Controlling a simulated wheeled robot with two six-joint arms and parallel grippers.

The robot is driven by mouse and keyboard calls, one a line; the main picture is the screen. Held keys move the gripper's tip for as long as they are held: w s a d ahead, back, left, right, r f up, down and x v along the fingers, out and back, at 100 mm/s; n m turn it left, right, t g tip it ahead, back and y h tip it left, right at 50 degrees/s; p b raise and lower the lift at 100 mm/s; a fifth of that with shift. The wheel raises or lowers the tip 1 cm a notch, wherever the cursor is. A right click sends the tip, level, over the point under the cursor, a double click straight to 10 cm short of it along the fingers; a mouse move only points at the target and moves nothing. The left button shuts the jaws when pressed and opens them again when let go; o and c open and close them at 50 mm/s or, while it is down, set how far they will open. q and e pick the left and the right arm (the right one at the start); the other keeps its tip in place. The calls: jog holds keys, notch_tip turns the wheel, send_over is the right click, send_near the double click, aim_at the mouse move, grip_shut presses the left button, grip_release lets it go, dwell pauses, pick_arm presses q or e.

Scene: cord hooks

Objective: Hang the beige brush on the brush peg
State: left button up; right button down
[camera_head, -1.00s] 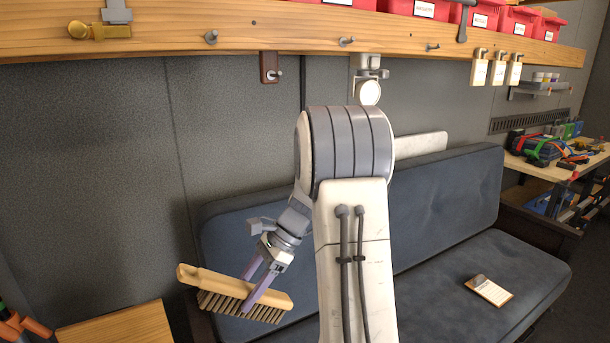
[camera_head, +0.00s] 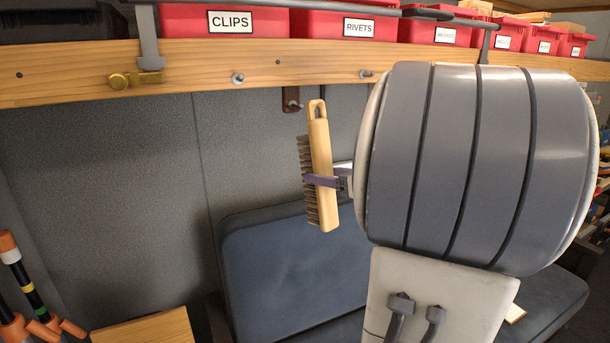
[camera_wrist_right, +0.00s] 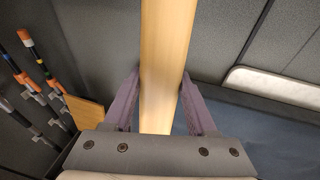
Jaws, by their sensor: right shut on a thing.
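The beige brush (camera_head: 320,175) hangs upright in the air, its handle end with a hole at the top and its bristles facing left. My right gripper (camera_head: 322,181) is shut on the lower part of the brush. In the right wrist view the beige brush (camera_wrist_right: 163,60) runs between the two purple fingers of my right gripper (camera_wrist_right: 160,105). A brown plate with a small peg (camera_head: 291,100) sits under the wooden rail, just left of the brush's top; the brush is apart from it in the picture. No label shows which peg is the brush peg. My left gripper is not in view.
The wooden rail (camera_head: 190,80) carries metal pegs (camera_head: 238,78) and a brass fitting (camera_head: 135,79). Red bins (camera_head: 225,20) stand above it. A blue-grey sofa (camera_head: 280,265) is below. My right arm hides much of the right side. The wall left of the brush is clear.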

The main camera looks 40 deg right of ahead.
jog(key=shift+d+x, duration=0.2)
jog(key=shift+x, duration=0.7)
jog(key=shift+d+x, duration=0.15)
jog(key=shift+x, duration=0.75)
jog(key=shift+w+d+f+b, duration=0.15)
jog(key=shift+w+d, duration=0.05)
jog(key=shift+w, duration=0.55)
jog(key=shift+w+d+f+b, duration=0.1)
jog(key=shift+w+d+b, duration=0.1)
jog(key=shift+w, duration=0.6)
jog(key=shift+w+d+f+b, duration=0.15)
jog(key=shift+w, duration=0.6)
jog(key=shift+f, duration=0.2)
